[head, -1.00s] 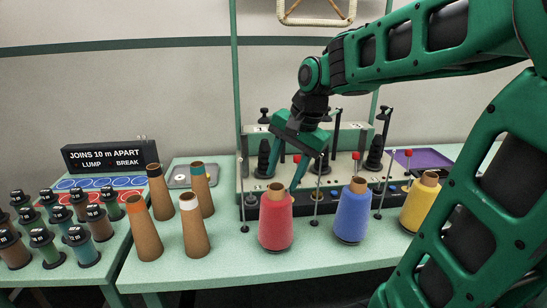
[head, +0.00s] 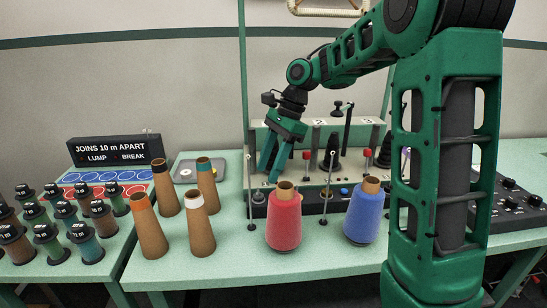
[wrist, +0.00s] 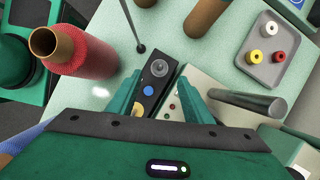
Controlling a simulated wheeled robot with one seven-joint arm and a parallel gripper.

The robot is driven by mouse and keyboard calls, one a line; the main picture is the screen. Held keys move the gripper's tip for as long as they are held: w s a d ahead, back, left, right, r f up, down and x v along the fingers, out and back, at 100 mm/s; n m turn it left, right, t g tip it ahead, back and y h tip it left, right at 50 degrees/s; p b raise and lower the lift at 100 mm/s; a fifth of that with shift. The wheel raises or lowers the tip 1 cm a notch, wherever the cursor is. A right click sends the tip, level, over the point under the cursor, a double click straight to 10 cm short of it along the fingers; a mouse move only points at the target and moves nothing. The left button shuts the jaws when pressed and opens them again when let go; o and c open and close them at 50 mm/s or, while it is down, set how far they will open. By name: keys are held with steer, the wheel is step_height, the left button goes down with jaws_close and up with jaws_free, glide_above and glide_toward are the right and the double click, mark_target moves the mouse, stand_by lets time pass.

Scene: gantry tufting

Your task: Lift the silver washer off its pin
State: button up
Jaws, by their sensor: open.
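In the wrist view a round silver-grey disc (wrist: 159,68) with a darker centre sits at the end of the black strip; it looks like the silver washer, though its pin is hard to make out. In the head view that strip end (head: 258,197) is small, and the disc is not clear. My gripper (head: 270,176) is open and empty, pointing down above the strip's left end. In the wrist view its two fingers (wrist: 172,86) are apart, with the disc beyond their tips, between their lines and nearer the left finger. I see no contact.
A red cone (head: 284,222) and a blue cone (head: 361,212) stand in front of the strip. A thin post (head: 250,190) rises close to its left end. Brown cones (head: 200,225) stand left, near a grey tray (head: 181,178). Bare green tabletop (head: 230,262) lies in front.

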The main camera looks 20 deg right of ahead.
mark_target(259, 192)
steer(key=x, duration=0.7)
steer(key=shift+f, duration=0.2)
steer(key=c, duration=1.2)
steer(key=o, duration=0.4)
steer(key=c, duration=0.4)
steer(key=shift+o, duration=0.2)
steer(key=shift+r, duration=3.75)
